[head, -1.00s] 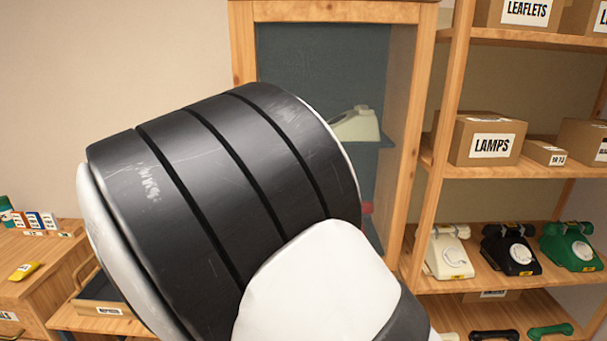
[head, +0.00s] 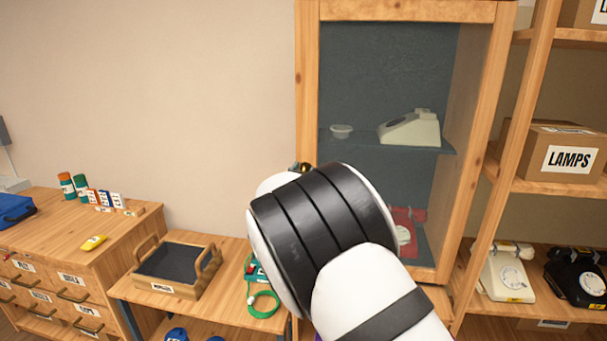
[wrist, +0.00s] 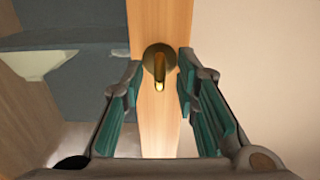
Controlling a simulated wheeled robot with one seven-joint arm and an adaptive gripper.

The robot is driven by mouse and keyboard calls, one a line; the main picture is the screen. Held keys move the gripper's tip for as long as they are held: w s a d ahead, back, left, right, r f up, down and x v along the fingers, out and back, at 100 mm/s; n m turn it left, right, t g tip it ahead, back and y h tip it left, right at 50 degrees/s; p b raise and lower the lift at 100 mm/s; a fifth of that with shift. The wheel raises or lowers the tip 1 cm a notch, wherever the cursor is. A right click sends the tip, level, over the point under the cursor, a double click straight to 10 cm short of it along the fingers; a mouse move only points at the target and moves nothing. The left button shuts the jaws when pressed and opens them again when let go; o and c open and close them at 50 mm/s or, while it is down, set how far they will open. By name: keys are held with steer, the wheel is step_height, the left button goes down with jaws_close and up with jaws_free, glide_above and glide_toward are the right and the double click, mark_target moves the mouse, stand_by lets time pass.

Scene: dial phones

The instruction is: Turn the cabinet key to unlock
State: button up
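The wooden cabinet (head: 308,110) has a glass front and stands right of centre in the head view. In the wrist view its wooden door stile (wrist: 160,28) runs down the middle. A brass key (wrist: 159,72) with a round brass plate behind it sits on that stile. My gripper (wrist: 158,92) is open, with one teal-padded finger on each side of the key. No contact between fingers and key is visible. In the head view my arm hides the gripper and most of the key area.
Inside the cabinet are a cream phone (head: 410,130) and a red phone (head: 404,228). A low bench with a tray (head: 180,270) and a green cord (head: 264,302) lies to the left. An open shelf with a LAMPS box (head: 558,150) stands close on the right.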

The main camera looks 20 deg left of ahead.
jaws_close()
